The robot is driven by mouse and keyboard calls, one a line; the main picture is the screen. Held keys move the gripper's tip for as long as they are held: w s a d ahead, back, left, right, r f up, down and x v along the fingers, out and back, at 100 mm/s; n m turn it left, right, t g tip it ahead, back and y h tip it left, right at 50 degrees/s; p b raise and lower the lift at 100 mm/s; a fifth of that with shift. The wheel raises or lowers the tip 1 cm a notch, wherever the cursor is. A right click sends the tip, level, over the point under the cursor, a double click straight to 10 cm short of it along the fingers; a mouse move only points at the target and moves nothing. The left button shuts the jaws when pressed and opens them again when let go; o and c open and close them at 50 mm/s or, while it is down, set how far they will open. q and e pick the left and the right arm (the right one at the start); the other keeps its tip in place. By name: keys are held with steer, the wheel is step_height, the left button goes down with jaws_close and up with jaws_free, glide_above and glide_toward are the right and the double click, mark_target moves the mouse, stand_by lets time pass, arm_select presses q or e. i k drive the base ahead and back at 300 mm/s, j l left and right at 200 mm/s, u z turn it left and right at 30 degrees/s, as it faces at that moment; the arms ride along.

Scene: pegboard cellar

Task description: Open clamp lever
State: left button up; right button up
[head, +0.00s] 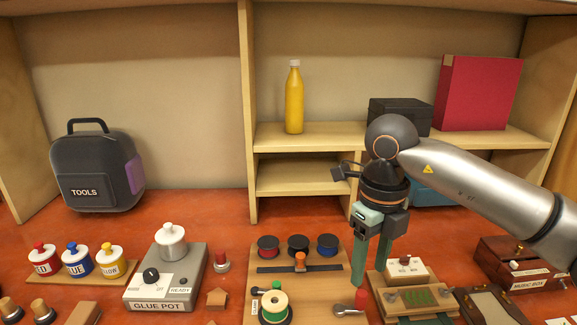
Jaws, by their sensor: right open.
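My left gripper is out of view.
The spool board (325,270) carries several spools and an orange slider (300,262). A glue pot unit (165,285), paint pots (78,262), a tool case (95,175) and a music box (515,265) stand around. A shelf (300,138) rises behind. Red tabletop shows at left centre.

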mark_target(276, 284)
steer(key=k, duration=0.95)
